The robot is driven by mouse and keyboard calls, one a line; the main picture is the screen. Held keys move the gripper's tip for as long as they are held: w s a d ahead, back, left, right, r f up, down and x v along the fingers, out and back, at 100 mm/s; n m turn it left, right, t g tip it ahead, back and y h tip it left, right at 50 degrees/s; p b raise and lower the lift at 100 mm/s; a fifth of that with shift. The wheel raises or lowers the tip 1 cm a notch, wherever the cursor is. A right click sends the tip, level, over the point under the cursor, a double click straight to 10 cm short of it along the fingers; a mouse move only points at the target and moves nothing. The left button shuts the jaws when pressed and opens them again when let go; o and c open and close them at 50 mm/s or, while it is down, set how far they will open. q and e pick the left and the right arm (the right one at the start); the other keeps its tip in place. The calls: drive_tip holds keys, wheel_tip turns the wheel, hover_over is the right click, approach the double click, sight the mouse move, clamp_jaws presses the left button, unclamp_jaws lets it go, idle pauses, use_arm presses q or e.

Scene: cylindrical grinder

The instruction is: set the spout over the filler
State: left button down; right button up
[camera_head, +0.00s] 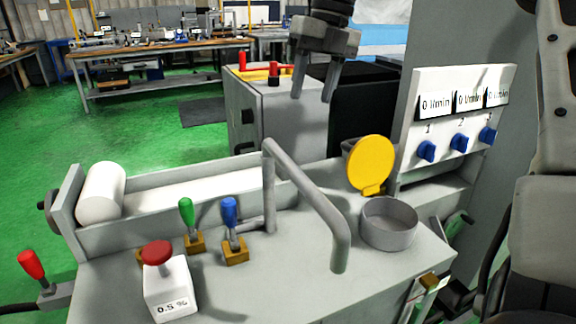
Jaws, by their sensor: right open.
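The spout (305,182) is a grey bent pipe. It rises from the machine's top, runs toward the front right and bends down at its outer end. That end is left of the filler and apart from it, not over its opening. The filler (388,235) is a round grey cup, open at the top. Its yellow lid (371,165) stands raised at the cup's back edge. My right gripper (313,98) hangs above and behind the spout with its fingers apart and nothing between them. My left gripper is not in view.
Green (187,215) and blue (229,212) levers and a red-topped button box (167,285) stand left of the spout. A white roller (101,193) lies farther left. A panel with blue knobs (459,143) rises behind the filler. Space directly above the cup looks clear.

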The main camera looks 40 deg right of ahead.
sight(296, 166)
drive_tip(key=x, duration=1.5)
drive_tip(key=shift+f, duration=0.2)
drive_tip(key=shift+s, duration=0.1)
clamp_jaws()
